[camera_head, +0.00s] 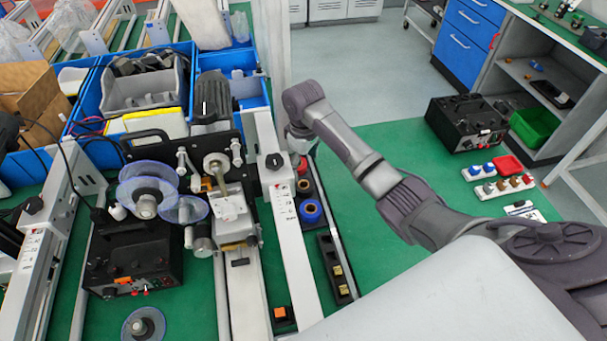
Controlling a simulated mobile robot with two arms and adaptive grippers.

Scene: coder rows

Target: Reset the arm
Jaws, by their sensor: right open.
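My right arm comes in from the lower right and reaches across to the middle of the picture. My right gripper (301,143) is at the arm's far end, beside the white rail (283,210) of the coder machine, above the narrow strip with ribbon rolls. It is small and partly hidden by the wrist, and nothing shows held in it. The coder machine (228,207), with its clear blue-rimmed discs (146,190), stands to the left of the gripper. My left gripper is not in view.
Blue ribbon rolls (311,211) and a black tray (338,268) lie close below the gripper. Blue bins (248,88) stand behind the machine. Green floor is open between.

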